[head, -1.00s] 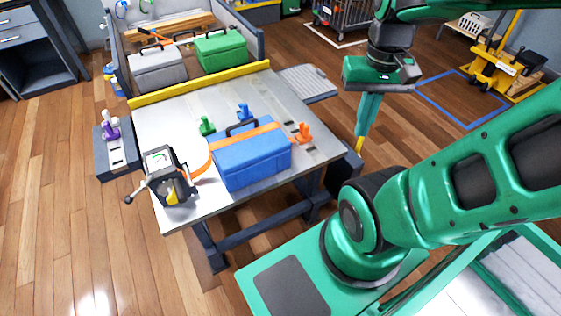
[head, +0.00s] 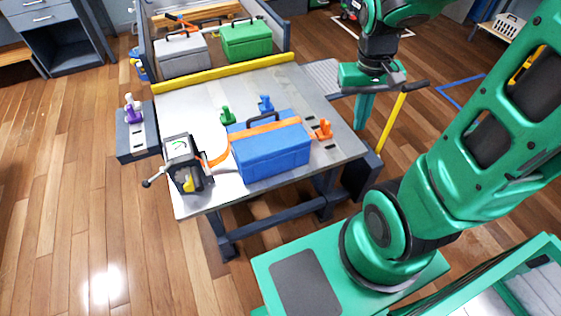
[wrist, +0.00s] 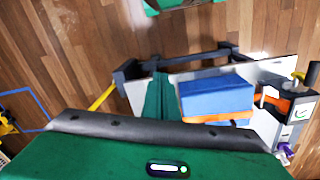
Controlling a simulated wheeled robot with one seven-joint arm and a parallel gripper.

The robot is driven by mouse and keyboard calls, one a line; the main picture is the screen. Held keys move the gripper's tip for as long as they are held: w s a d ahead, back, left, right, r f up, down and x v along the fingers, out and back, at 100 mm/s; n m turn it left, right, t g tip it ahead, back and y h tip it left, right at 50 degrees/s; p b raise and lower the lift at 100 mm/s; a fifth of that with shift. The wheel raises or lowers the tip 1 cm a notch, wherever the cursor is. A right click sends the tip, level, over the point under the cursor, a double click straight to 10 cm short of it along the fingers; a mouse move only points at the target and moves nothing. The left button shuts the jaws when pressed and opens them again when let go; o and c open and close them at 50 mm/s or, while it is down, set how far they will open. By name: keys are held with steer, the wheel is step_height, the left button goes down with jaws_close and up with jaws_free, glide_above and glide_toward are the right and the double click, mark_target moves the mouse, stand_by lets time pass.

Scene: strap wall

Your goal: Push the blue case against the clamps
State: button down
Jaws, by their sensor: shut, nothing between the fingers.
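The blue case (head: 270,158) stands upright on the grey table (head: 190,98), with an orange strap (head: 262,128) across its top and a dark handle. A green clamp (head: 227,116) and a blue clamp (head: 265,104) stand behind it. An orange clamp (head: 323,131) stands at its right end. I cannot tell whether the case touches any of them. My gripper (head: 363,122) is shut and empty, pointing down beyond the table's right side, apart from the case. In the wrist view, the gripper fingers (wrist: 156,100) show left of the blue case (wrist: 214,94).
A strap winder (head: 186,163) stands at the table's front left, joined to the strap. A purple clamp (head: 133,110) sits on a side block. A yellow rail (head: 220,74) bounds the back, with grey and green cases beyond. A yellow lever (head: 390,122) rises right of my gripper.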

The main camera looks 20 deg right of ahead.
steer(key=w+a+f+n, duration=0.2)
steer(key=w+a+f, duration=0.3)
steer(key=a+f, duration=0.3)
steer(key=w+a+f+n, duration=0.2)
steer(key=w+a+f, duration=0.35)
steer(key=f, duration=0.35)
steer(key=shift+y, duration=0.4)
steer(key=f, duration=0.3)
steer(key=w+f, duration=0.1)
steer(key=f, duration=0.3)
steer(key=w+a+f, duration=0.1)
steer(key=f, duration=0.2)
steer(key=shift+w+f, duration=0.15)
steer(key=shift+w, duration=0.7)
